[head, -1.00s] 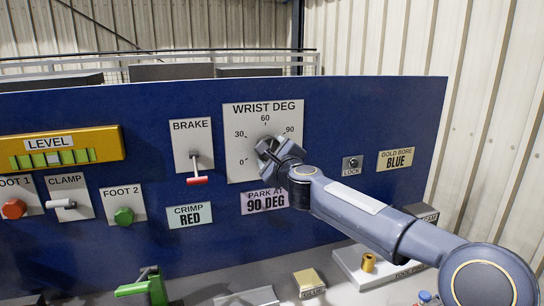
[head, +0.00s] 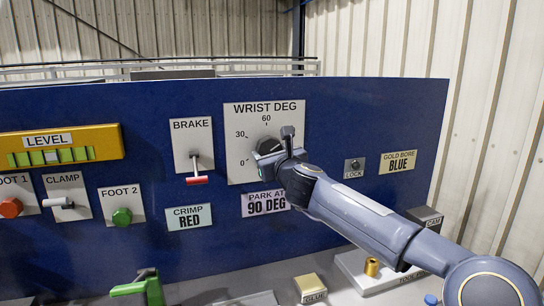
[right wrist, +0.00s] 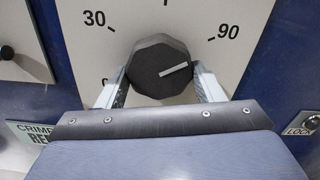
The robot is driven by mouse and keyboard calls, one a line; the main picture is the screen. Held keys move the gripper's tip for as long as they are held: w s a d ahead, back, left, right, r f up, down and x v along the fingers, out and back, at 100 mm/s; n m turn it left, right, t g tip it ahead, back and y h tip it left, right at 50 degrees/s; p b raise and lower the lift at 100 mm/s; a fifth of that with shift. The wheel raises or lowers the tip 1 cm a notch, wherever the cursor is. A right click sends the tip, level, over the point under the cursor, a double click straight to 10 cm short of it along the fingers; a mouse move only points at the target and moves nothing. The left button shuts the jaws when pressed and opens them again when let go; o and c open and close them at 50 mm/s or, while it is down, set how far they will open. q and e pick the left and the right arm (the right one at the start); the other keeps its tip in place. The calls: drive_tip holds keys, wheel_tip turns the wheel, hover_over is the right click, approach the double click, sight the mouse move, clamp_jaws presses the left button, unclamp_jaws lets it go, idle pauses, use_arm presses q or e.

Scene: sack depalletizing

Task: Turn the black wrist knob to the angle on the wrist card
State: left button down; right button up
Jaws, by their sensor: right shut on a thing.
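The black wrist knob (head: 266,147) sits on the white WRIST DEG plate (head: 240,113) on the blue panel. My right gripper (head: 277,153) reaches it from the right and is shut on it. In the right wrist view the knob (right wrist: 150,62) is between the two fingers (right wrist: 158,86), one at each side. Its white pointer line aims right and slightly up, a little below the direction of the 90 mark (right wrist: 226,32). The wrist card (head: 266,202) below the plate reads PARK AT 90 DEG; its right edge is close to my arm. My left gripper is not in view.
The brake lever (head: 196,180) is left of the plate, above the CRIMP RED card (head: 189,217). The LOCK switch (head: 354,168) and GOLD BORE BLUE card (head: 397,162) are to the right. A glue block (head: 310,288) and gold piece (head: 371,266) stand below on the bench.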

drive_tip(key=shift+f, duration=0.1)
idle(0.4)
drive_tip(key=o, duration=1)
drive_tip(key=b+v, duration=0.3)
drive_tip(key=v, duration=0.5)
